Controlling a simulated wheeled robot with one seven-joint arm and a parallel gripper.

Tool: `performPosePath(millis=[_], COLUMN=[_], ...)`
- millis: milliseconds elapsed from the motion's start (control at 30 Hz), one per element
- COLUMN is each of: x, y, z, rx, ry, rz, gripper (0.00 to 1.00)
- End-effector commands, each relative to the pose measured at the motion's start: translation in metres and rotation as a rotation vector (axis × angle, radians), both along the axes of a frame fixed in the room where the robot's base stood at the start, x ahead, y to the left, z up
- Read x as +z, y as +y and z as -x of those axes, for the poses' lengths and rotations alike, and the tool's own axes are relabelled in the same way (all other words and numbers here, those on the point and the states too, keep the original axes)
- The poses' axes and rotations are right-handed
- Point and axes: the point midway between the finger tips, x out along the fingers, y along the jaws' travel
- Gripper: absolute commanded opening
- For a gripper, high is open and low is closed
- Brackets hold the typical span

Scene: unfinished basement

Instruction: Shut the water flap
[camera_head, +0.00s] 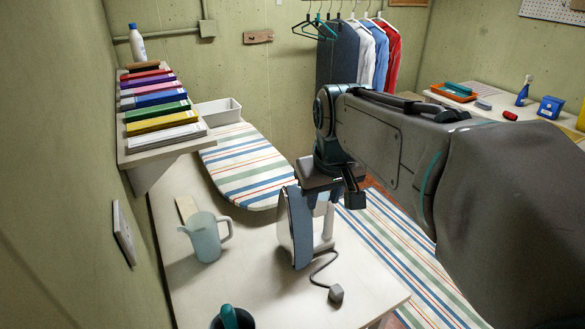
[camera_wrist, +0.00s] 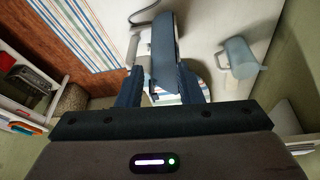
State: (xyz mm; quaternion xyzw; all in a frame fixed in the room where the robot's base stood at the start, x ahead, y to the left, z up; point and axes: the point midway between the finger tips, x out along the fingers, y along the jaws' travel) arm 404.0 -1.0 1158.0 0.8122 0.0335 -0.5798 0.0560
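In the wrist view the iron (camera_wrist: 163,42) lies just beyond my fingertips. I cannot make out the water flap in either view. My gripper (camera_head: 333,194) is above the iron's upper end, pointing down. In the wrist view my gripper (camera_wrist: 162,88) has its two dark fingers apart with nothing held between them. I cannot tell whether a finger touches the iron.
A translucent jug (camera_head: 206,238) stands on the white table (camera_head: 255,285) left of the iron. A striped ironing board (camera_head: 245,170) lies behind it. A wall shelf (camera_head: 160,150) holds coloured stacks. Bare tabletop lies between jug and iron.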

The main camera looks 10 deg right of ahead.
Motion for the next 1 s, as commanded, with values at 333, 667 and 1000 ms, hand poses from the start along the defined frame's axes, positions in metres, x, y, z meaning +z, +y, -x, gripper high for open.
performPosePath(millis=[333,667,1000], x=[0.058,0.045,-0.020], y=[-0.006,-0.006,-0.005], z=[-0.096,-0.114,-0.142], rx=[0.110,0.128,0.127], ry=[-0.061,-0.066,-0.065], rz=[0.022,0.022,0.022], gripper=[0.33,0.33,0.33])
